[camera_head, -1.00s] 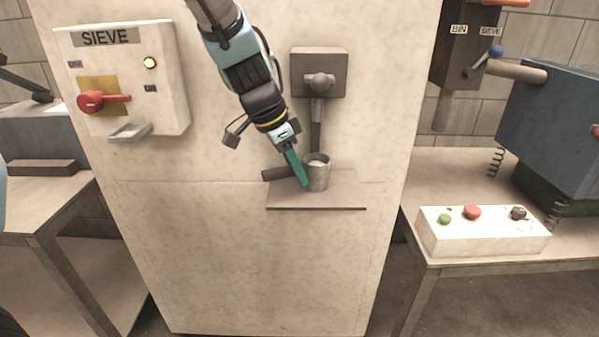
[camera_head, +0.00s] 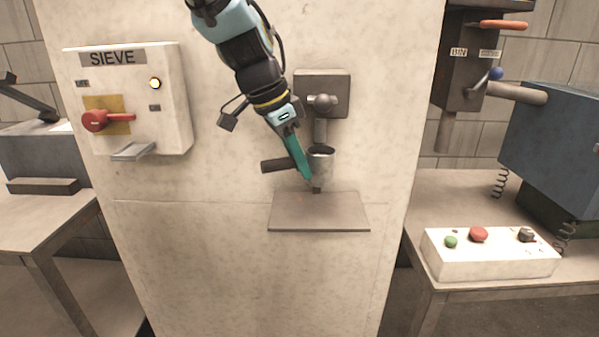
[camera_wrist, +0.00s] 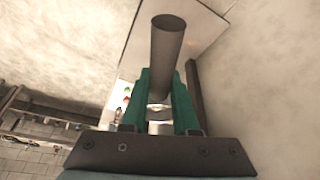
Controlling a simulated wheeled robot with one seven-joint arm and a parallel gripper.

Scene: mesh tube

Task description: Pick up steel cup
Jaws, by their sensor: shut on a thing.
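The steel cup (camera_head: 323,166) is a small grey metal cup with a dark round handle (camera_head: 276,165) sticking out to the left. My gripper (camera_head: 304,170) reaches down from the upper left, its teal fingers shut on the handle beside the cup body. The cup is roughly upright, in the air above the small shelf (camera_head: 319,216). In the wrist view, the handle (camera_wrist: 167,55) stands between the two teal fingers of my gripper (camera_wrist: 160,85). The cup body is largely hidden in that view.
A grey fixture (camera_head: 321,92) with a knob and a downward pipe is on the pale panel just above the cup. A SIEVE box (camera_head: 170,110) with a red lever is at the left. A white button box (camera_head: 490,262) stands on the right table. The shelf is bare.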

